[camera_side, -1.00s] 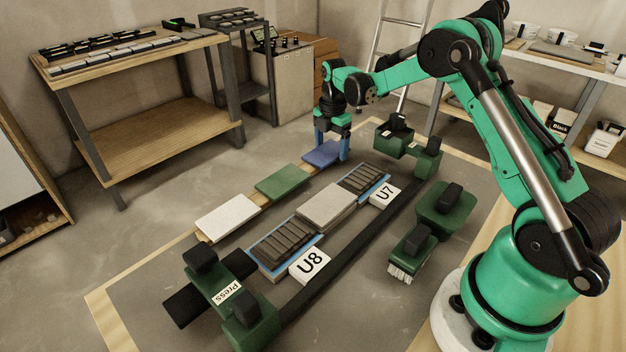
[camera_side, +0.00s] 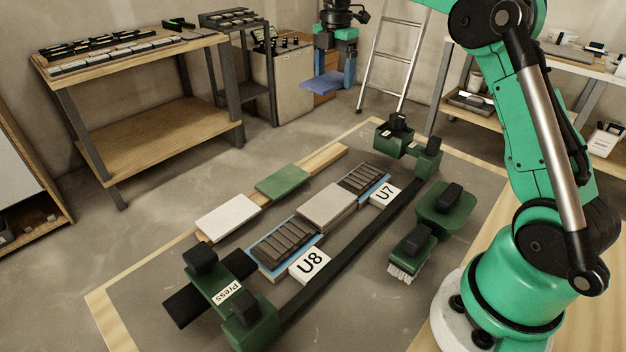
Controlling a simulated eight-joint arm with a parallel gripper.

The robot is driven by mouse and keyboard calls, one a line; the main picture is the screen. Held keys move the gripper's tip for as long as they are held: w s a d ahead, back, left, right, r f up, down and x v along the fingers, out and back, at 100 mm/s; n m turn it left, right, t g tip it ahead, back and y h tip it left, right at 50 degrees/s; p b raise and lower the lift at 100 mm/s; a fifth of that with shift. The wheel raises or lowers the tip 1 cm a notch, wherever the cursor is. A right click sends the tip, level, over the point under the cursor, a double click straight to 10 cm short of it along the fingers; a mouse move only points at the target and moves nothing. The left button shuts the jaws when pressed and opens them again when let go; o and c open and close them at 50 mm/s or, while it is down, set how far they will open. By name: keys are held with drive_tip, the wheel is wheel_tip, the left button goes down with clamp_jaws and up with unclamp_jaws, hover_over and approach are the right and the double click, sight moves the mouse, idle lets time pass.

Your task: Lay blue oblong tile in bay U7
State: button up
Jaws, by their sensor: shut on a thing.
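My gripper (camera_side: 334,72) is shut on the blue oblong tile (camera_side: 326,86) and holds it level, high above the floor board at the back of the work area. Bay U7 (camera_side: 365,181) is at the right end of the row, beside its white U7 sign (camera_side: 385,194). It shows dark ridged strips inside a blue edge, with no tile on them. A grey tile (camera_side: 327,206) lies in the middle of the row. Bay U8 (camera_side: 283,246), at the near left, shows the same dark ridges, next to its U8 sign (camera_side: 311,263).
A green tile (camera_side: 283,182) and a white tile (camera_side: 228,218) lie on a wooden strip (camera_side: 322,160), whose far end is bare. Green press blocks (camera_side: 232,297) stand at the near end, others (camera_side: 408,140) at the far end. A green brush (camera_side: 411,252) lies right of the dark rail (camera_side: 345,240).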

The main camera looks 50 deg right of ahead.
drive_tip(key=shift+r, duration=1.8)
drive_tip(key=shift+s+d+f, duration=0.1)
drive_tip(key=shift+s+f, duration=0.15)
hover_over(367, 173)
wheel_tip(367, 173, down, 10)
drive_tip(key=r, duration=0.1)
drive_tip(key=shift+f, duration=4.2)
drive_tip(key=shift+f, duration=0.6)
drive_tip(key=o, duration=0.8)
